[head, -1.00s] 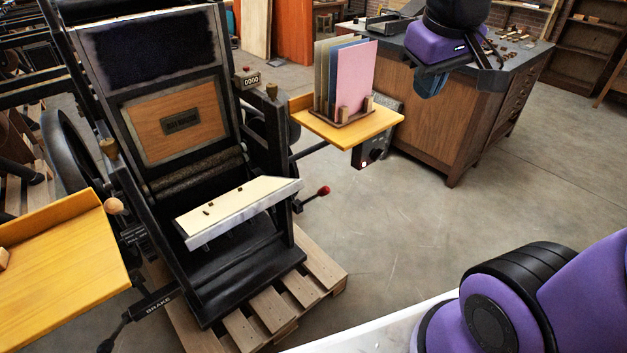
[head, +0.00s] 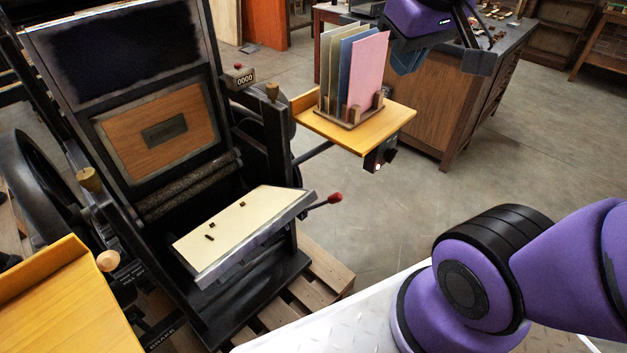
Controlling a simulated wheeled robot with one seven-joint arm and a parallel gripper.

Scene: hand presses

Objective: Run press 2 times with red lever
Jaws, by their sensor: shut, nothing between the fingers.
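The black press (head: 215,120) stands at left on a pallet. Its red-knobbed lever (head: 335,197) sticks out on the right side, beside the tilted cream-topped plate (head: 240,228). A small counter (head: 239,76) on the press frame reads 0000. My gripper (head: 408,61) is at the top right, raised beyond the lever and just right of the card rack. Its fingers look shut and hold nothing. It is well apart from the lever.
A yellow shelf (head: 390,118) on the press's right carries a rack of coloured cards (head: 368,70). Another yellow board (head: 75,310) juts out at lower left. A wooden cabinet (head: 440,115) stands behind my gripper. The floor (head: 500,170) right of the lever is clear.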

